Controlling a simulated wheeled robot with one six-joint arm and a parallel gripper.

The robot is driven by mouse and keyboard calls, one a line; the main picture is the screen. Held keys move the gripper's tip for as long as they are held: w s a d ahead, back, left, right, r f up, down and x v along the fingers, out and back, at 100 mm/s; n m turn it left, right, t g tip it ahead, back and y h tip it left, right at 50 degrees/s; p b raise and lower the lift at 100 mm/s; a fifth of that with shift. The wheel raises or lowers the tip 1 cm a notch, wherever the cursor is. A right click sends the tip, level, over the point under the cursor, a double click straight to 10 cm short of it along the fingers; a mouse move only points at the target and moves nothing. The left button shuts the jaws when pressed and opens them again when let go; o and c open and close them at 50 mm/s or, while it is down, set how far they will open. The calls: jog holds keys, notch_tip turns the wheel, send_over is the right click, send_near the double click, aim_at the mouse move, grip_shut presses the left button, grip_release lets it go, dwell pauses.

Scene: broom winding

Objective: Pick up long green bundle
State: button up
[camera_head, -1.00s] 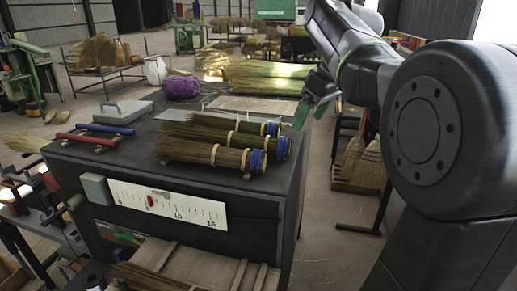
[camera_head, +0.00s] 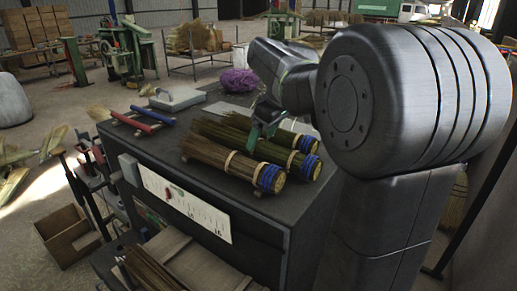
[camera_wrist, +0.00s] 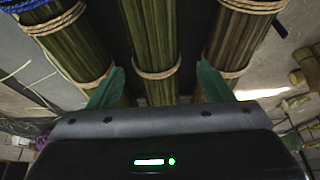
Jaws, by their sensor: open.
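Three tied bundles with blue-wrapped ends lie side by side on the dark bench. The long green bundle (camera_head: 235,138) is in the middle, between a shorter green bundle (camera_head: 238,121) behind and a brown bundle (camera_head: 207,153) in front. My gripper (camera_head: 263,134) is open over the bundles, partly hiding the green ones. In the wrist view, the long green bundle (camera_wrist: 152,40) runs between the two green fingers of my gripper (camera_wrist: 160,86), which point at its sides. The shorter green bundle (camera_wrist: 72,48) is left and the brown one (camera_wrist: 240,42) right. Contact cannot be told.
The neighbouring bundles leave narrow gaps beside the fingers.

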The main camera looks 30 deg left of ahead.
jog(key=x, duration=0.2)
jog(key=p+x, duration=0.1)
jog(key=x, duration=0.2)
jog(key=shift+w+d, duration=0.15)
jog(key=shift+w, duration=0.05)
jog(key=c, duration=1.1)
jog(key=shift+r, duration=0.45)
jog(key=b+v, duration=0.1)
jog(key=v, duration=0.1)
jog(key=shift+w+r, duration=0.1)
jog(key=shift+r, duration=0.2)
jog(key=d+b, duration=0.1)
jog(key=d, duration=0.4)
jog(key=s+d+b, duration=0.1)
jog(key=d+b, duration=0.1)
jog(key=d, duration=0.4)
jog(key=d+b, duration=0.1)
jog(key=d, duration=0.5)
jog(key=shift+s+d+r+b, duration=0.1)
jog(key=shift+s+b, duration=0.2)
